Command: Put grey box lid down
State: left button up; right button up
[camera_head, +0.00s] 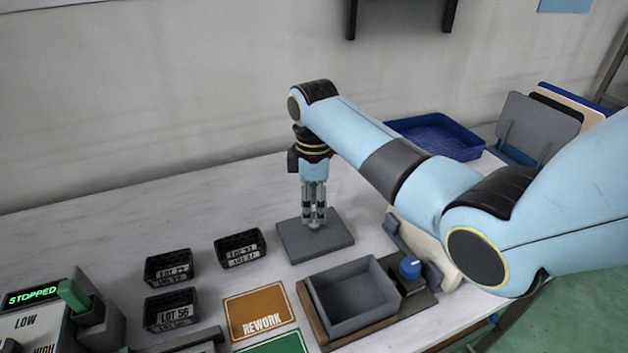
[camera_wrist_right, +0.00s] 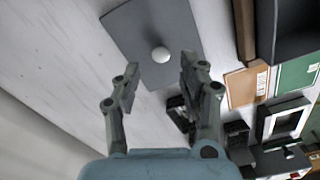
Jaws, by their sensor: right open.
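The grey box lid (camera_head: 338,243) lies flat on the white table behind the open grey box (camera_head: 318,287). It also shows in the right wrist view (camera_wrist_right: 135,35), with a pale round knob (camera_wrist_right: 160,55) on top. My right gripper (camera_head: 314,218) points straight down over the lid. In the right wrist view my right gripper (camera_wrist_right: 160,72) has its fingers apart, with the knob just beyond the gap between the tips. Nothing is held, and I cannot tell if a finger touches the knob. My left gripper is not in view.
Several black lot bins (camera_head: 240,249) stand left of the lid. An orange REWORK card (camera_head: 258,303) lies in front. A blue knob (camera_head: 410,267) stands right of the box. A blue tray (camera_head: 437,137) and upright panels (camera_head: 537,125) are at the back right. The back left table is clear.

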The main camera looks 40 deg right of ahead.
aim_at(314, 223)
notch_tip(314, 223, up, 7)
jog(key=shift+r, duration=0.15)
dwell(0.6)
